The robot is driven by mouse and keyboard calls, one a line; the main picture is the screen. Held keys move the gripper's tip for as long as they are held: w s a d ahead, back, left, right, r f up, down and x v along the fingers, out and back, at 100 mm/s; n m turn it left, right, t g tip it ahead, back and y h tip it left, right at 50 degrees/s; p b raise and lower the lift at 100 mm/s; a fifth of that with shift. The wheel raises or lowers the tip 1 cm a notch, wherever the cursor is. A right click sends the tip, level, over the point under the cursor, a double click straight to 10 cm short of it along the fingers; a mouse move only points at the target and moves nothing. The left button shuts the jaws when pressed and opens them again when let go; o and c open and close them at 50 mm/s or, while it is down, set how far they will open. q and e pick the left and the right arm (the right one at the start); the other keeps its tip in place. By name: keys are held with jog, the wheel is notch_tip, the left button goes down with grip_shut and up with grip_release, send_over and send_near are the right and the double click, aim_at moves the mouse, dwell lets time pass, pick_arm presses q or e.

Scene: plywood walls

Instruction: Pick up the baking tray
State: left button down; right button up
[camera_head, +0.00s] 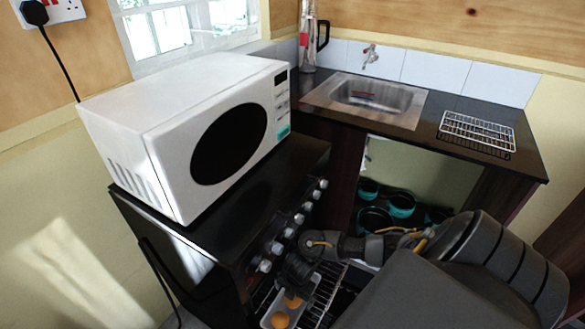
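The baking tray (306,291) is a small grey tray at the bottom centre, low in front of the stove. Round orange-brown items (280,319) lie on it. It sits on or just above a wire oven rack (325,296); I cannot tell if they touch. My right arm comes in from the right, and its dark gripper (297,275) is at the tray's far end, overlapping it in the picture. Its fingers are dark and small, so I cannot see whether they are open or hold the rim. My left gripper is not in view.
A white microwave (185,140) stands on the black stove, whose front has several knobs (264,265). To the right, the counter holds a sink (368,98), a wire rack (477,132) and a bottle (307,40). Teal pots (401,204) stand on the shelf below.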

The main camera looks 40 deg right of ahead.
notch_tip(320, 180, down, 3)
jog(key=shift+w+a+f+b, duration=0.15)
jog(key=shift+f+b, duration=0.05)
jog(key=shift+b, duration=0.15)
jog(key=c, duration=0.9)
jog(key=shift+r, duration=0.1)
jog(key=shift+r, duration=0.75)
jog(key=s+d+r+p, duration=0.1)
jog(key=s+r, duration=0.2)
jog(key=s, duration=0.1)
jog(key=s+d+r, duration=0.1)
jog(key=s+r, duration=0.3)
jog(key=s+d+r+p, duration=0.1)
jog(key=s+d+r, duration=0.1)
jog(key=s+r, duration=0.2)
jog(key=shift+s+r+p, duration=0.25)
jog(key=shift+s+p, duration=0.1)
jog(key=shift+s, duration=0.25)
